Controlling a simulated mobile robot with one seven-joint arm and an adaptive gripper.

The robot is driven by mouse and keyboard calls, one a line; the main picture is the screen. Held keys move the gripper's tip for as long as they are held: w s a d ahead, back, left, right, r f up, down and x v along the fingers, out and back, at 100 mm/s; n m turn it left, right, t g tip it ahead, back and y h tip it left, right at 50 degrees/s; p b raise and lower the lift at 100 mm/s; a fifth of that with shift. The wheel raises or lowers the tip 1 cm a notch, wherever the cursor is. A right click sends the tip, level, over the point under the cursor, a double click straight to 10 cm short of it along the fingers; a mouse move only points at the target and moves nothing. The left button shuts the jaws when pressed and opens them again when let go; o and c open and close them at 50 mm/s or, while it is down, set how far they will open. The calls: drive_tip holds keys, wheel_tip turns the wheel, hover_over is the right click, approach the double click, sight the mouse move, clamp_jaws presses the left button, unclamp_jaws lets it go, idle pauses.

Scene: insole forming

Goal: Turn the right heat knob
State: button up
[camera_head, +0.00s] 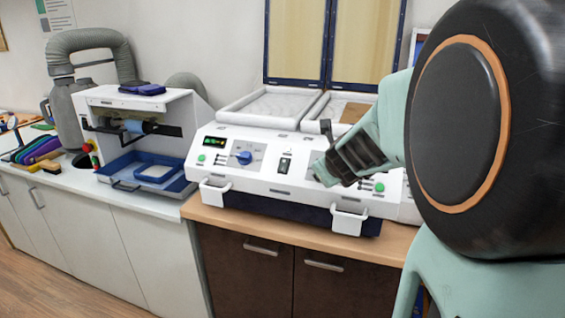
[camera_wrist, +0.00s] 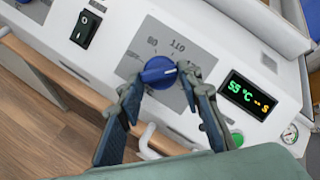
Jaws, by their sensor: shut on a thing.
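The right heat knob (camera_wrist: 157,70) is blue and round, on a grey dial plate (camera_wrist: 150,38) marked 80 and 110; a third number is partly hidden by a finger. Its white pointer mark faces right in the wrist view, towards that finger. My gripper (camera_wrist: 160,79) is shut on the knob, one finger on each side. In the head view my gripper (camera_head: 322,168) is at the right half of the white machine's front panel (camera_head: 262,183) and hides the right knob there. A display (camera_wrist: 247,94) beside the dial reads 55 °C in green.
The left heat knob (camera_head: 244,157) and a black rocker switch (camera_head: 284,163) sit left of my gripper. White handles (camera_head: 348,219) stick out below the panel. A green button (camera_wrist: 237,139) and a gauge (camera_wrist: 290,133) are near the display. A blue-trayed machine (camera_head: 140,172) stands left.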

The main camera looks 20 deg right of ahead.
idle(0.4)
drive_tip(key=o, duration=1.2)
drive_tip(key=shift+c, duration=0.2)
